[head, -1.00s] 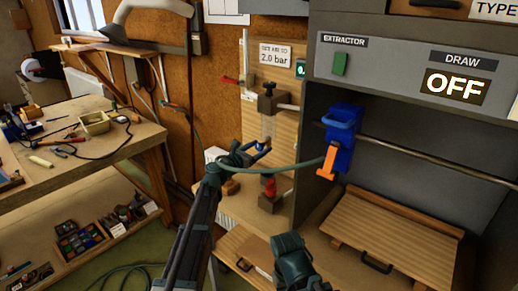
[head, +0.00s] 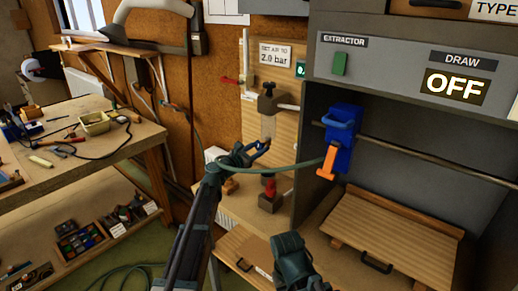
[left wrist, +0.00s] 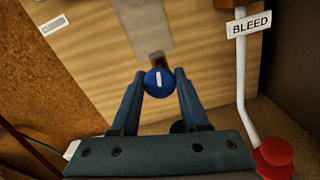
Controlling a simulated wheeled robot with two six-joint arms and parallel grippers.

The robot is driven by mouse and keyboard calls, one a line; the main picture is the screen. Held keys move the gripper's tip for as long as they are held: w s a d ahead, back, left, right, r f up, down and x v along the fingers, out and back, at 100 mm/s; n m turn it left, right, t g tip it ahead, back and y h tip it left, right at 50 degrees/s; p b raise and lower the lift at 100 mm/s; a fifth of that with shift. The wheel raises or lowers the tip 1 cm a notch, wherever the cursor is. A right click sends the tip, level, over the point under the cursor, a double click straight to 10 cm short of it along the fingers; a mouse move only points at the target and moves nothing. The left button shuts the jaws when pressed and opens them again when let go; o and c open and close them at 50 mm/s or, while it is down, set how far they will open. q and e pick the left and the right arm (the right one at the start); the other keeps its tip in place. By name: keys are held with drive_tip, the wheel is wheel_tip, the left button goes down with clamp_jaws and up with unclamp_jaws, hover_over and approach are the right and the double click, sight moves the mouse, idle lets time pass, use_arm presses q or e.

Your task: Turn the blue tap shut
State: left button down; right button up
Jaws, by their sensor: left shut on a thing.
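The blue tap (left wrist: 158,82) is a round knob with a white line mark that runs nearly upright in the left wrist view. It sits on a wooden board, between the two fingers of my left gripper (left wrist: 159,84), which is shut on it from both sides. In the head view, my left gripper (head: 258,149) reaches the fittings on the board, and its fingers hide most of the tap.
A red knob (head: 269,186) stands below the tap; a red cap (left wrist: 275,155) and BLEED label (left wrist: 249,25) show in the wrist view. A green hose (head: 290,165) runs past my gripper to a blue-and-orange tool (head: 340,135). A "2.0 bar" sign (head: 275,54) is above.

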use_arm(q)
drive_tip(key=shift+m, duration=1.2)
drive_tip(key=shift+c, duration=2.2)
unclamp_jaws()
drive_tip(key=v, duration=1.3)
drive_tip(key=shift+s+a, duration=0.25)
drive_tip(key=shift+s, duration=0.1)
